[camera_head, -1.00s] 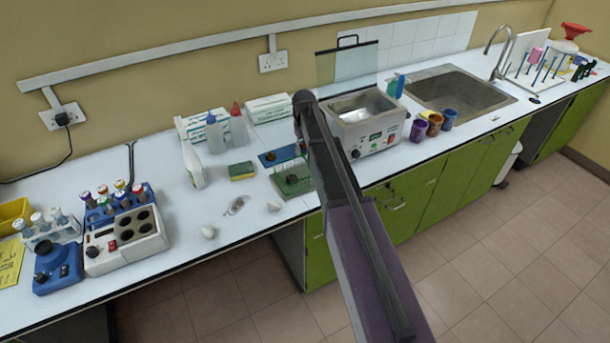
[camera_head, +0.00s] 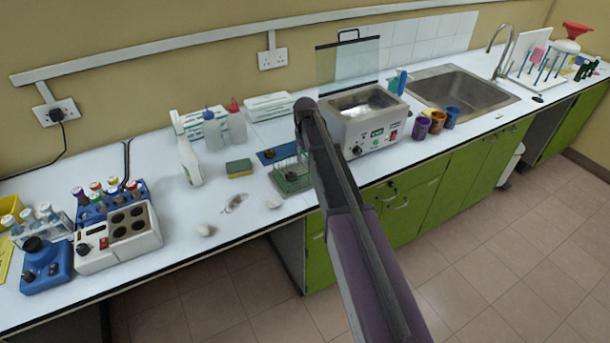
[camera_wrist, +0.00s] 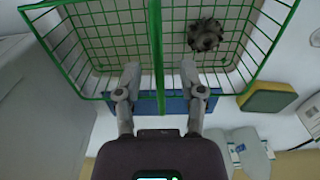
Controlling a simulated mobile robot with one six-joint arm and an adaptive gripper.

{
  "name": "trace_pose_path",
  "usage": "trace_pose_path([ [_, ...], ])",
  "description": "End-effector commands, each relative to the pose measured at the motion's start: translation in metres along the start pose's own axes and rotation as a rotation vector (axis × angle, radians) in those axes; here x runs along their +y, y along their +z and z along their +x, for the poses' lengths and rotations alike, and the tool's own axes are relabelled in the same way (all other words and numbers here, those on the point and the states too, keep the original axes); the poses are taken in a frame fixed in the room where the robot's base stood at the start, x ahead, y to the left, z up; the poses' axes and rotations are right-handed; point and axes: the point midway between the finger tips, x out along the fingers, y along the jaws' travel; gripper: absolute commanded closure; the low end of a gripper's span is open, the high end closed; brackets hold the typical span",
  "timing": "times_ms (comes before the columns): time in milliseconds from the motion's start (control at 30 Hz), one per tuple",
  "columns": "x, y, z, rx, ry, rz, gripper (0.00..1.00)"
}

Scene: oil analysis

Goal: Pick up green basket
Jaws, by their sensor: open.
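The green wire basket (camera_head: 281,186) stands on the counter left of the steel bath, partly hidden by my arm in the head view. In the wrist view the basket (camera_wrist: 95,62) fills the top, with a thick green bar (camera_wrist: 157,45) across its middle. My gripper (camera_wrist: 159,70) is open, with one finger on each side of that bar; I cannot tell whether either finger touches it. A dark, toothed round part (camera_wrist: 205,35) lies in the basket's right half. The gripper cannot be made out clearly in the head view.
A steel bath (camera_head: 365,128) stands close right of the basket. A yellow-green sponge (camera_head: 239,169) and bottles (camera_head: 188,160) are to its left. A blue mat (camera_wrist: 175,105) lies by the basket. Small pale lumps (camera_head: 205,230) sit near the counter's front edge.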

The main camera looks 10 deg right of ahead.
Motion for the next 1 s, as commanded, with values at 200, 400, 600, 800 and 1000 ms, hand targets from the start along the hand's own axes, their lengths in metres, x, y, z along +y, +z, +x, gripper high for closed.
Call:
trace_pose_path([
  [200,0.0000,0.0000,0.0018,0.000,0.000,0.000,0.49],
  [400,0.0000,0.0000,0.0017,0.000,0.000,0.000,0.49],
  [600,0.0001,0.0000,0.0017,0.000,0.000,0.000,0.49],
  [800,0.0002,0.0001,0.0017,0.000,0.000,0.000,0.96],
  [1000,0.0003,0.0001,0.0017,0.000,0.000,0.000,1.00],
])
